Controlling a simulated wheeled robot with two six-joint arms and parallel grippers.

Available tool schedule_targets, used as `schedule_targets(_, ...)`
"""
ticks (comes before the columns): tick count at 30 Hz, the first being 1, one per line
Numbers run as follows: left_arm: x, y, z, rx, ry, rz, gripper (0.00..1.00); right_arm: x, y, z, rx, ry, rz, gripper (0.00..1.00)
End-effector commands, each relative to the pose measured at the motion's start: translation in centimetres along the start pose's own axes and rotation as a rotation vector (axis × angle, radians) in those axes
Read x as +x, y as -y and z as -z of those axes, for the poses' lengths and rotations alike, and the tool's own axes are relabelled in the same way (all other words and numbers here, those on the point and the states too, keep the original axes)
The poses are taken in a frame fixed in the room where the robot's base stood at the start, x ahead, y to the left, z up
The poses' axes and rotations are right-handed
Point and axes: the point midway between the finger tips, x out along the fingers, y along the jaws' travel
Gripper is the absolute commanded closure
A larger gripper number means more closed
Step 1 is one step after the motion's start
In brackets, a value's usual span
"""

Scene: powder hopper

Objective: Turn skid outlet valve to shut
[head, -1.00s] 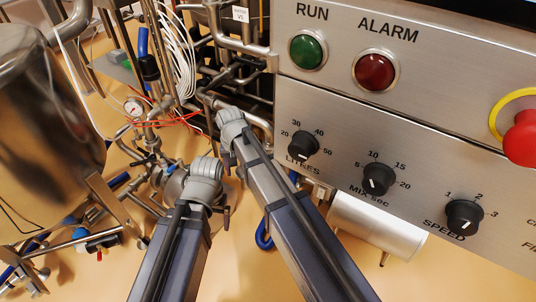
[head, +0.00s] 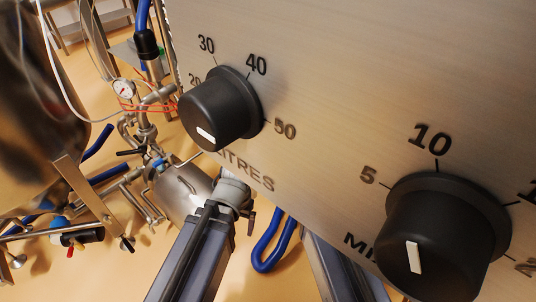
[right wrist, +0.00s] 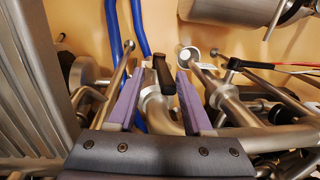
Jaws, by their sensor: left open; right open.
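In the right wrist view, a black valve handle (right wrist: 164,75) stands on a curved steel pipe fitting. I cannot read a label on it. My right gripper (right wrist: 160,82) is open, with its purple fingers on either side of the handle and no clear grip on it. In the head view the right gripper is hidden by the control panel; only part of my right arm shows below the panel.
The control panel (head: 330,60) with its LITRES knob (head: 220,110) and a second knob (head: 440,235) fills the right of the head view. A steel vessel (head: 35,110), pipework and a gauge (head: 123,89) stand left. Blue hoses (right wrist: 137,35) run close by the right gripper.

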Motion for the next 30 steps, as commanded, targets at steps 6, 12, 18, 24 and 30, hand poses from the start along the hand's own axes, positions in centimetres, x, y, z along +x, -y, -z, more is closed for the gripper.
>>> schedule_targets(6, 0.3, 0.0, 0.0, 0.0, 0.0, 0.0, 0.1, 0.3, 0.0, 2.1, 0.021, -0.03, 0.003, 0.43)
schedule_targets(12, 1.3, -0.1, 0.1, 0.0, 0.0, 0.0, 0.1, 1.3, 0.1, 2.2, 0.021, -0.03, 0.003, 0.43)
schedule_targets(18, 3.5, -0.3, 0.2, 0.0, 0.0, 0.0, 0.1, 3.5, 0.2, 2.3, 0.022, -0.03, 0.003, 0.43)
schedule_targets(24, 6.1, -0.5, 0.4, 0.001, 0.0, 0.003, 0.1, 6.2, 0.1, 2.1, 0.019, -0.028, 0.002, 0.43)
schedule_targets(30, 7.8, -0.6, 0.5, 0.002, 0.0, 0.006, 0.1, 7.9, 0.0, 1.8, 0.015, -0.024, 0.001, 0.43)
